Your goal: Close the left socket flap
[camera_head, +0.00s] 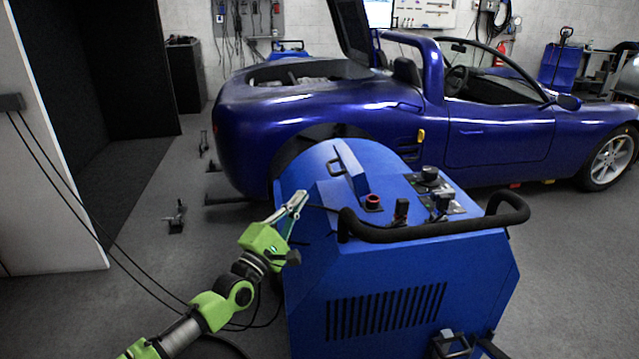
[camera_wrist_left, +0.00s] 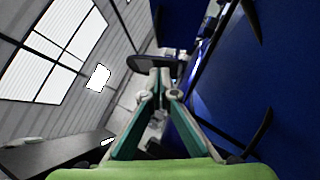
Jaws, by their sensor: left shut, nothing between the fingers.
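My left gripper (camera_head: 299,200) is at the left side of the blue dynamometer unit (camera_head: 420,270), near its upper edge. Its fingers are shut together with nothing between them; they also show in the left wrist view (camera_wrist_left: 160,74). A dark, flat, rounded piece (camera_wrist_left: 150,63), which looks like the socket flap, sticks out from the blue side just past the fingertips. It seems close to them, but I cannot tell whether they touch. In the head view the flap and socket are mostly hidden by the gripper and the unit's edge. My right gripper does not show.
A black handlebar (camera_head: 440,232) runs along the unit's near top edge. Knobs and a red button (camera_head: 373,202) sit on top. A blue car (camera_head: 480,130) stands right behind the unit. Black cables (camera_head: 262,315) hang below my left arm.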

